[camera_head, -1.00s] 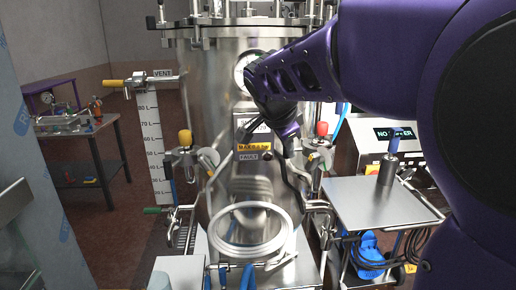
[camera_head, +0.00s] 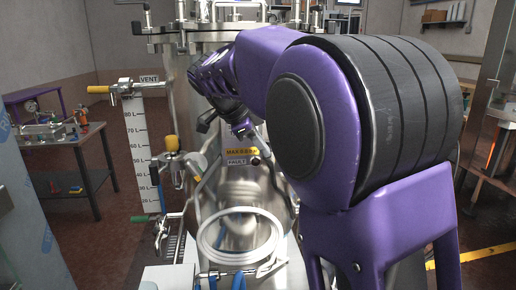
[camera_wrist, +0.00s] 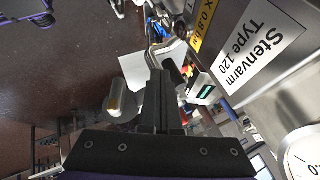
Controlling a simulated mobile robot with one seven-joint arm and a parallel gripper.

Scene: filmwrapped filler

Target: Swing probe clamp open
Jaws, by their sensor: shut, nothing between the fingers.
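My gripper (camera_wrist: 160,95) shows in the wrist view with its two dark fingers together and nothing between them. Just beyond the fingertips is a black handle-like part (camera_wrist: 173,70) beside the steel vessel wall; I cannot tell for sure that it is the probe clamp, or whether they touch. In the head view, the steel vessel (camera_head: 182,95) stands in the middle and my purple arm reaches across its front. A small dark knob (camera_head: 255,161) shows by the FAULT label. My fingertips are not clear there, and my arm hides the vessel's right side.
A white hose coil (camera_head: 240,212) hangs low in front of the vessel. A yellow-topped valve (camera_head: 171,143) and a yellow-handled vent lever (camera_head: 98,89) stick out at left. A side table (camera_head: 50,142) stands farther left. A gauge (camera_wrist: 303,155) sits close in the wrist view.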

